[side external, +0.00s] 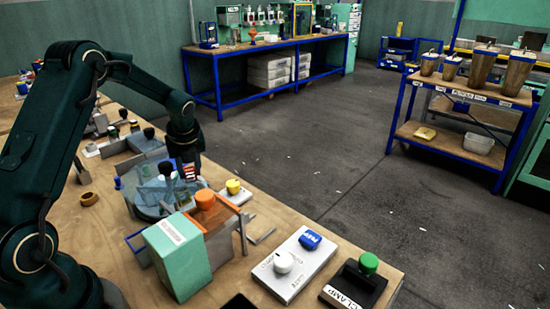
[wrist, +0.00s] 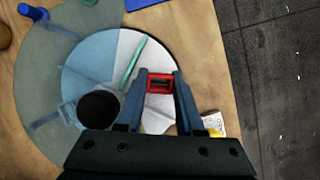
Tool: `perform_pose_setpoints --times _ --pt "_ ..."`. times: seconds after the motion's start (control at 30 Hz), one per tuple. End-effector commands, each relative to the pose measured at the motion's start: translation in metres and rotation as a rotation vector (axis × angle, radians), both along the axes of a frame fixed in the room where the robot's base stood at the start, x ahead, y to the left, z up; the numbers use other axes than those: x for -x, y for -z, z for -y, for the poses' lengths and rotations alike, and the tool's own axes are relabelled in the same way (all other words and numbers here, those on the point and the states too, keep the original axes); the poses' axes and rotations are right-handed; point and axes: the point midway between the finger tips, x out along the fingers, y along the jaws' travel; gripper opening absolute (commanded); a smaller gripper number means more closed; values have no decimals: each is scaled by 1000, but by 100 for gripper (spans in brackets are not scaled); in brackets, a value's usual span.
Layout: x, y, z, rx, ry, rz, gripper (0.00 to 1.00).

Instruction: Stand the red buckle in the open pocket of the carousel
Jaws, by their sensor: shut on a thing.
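The red buckle (wrist: 160,83) is a small red rectangular frame. My gripper (wrist: 159,84) is shut on it, with a blue-grey finger on each side. The carousel (wrist: 98,58) is a round disc with a translucent blue cover and a white uncovered wedge on the right. The buckle appears over the right part of the disc, near its rim; its height above it cannot be told. In the side external view the carousel (side external: 152,207) is partly hidden behind a green box, and my gripper (side external: 187,168) is above its far side.
A black knob (wrist: 99,109) stands over the disc, left of my gripper. The green box (side external: 178,255) and an orange knob (side external: 205,199) stand at the near side. A yellow button (side external: 233,187) is right of the carousel. The table edge lies beyond it.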

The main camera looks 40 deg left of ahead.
Motion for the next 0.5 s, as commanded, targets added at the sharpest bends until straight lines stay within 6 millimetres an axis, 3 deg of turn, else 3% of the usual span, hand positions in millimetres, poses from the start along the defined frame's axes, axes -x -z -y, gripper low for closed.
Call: perform_pose_setpoints --times 0.13,0.17,0.5 --pt "0 4 0 0 0 -1 0" --pt "0 3 0 0 0 0 48" --pt "0 1 0 -1 0 0 49"
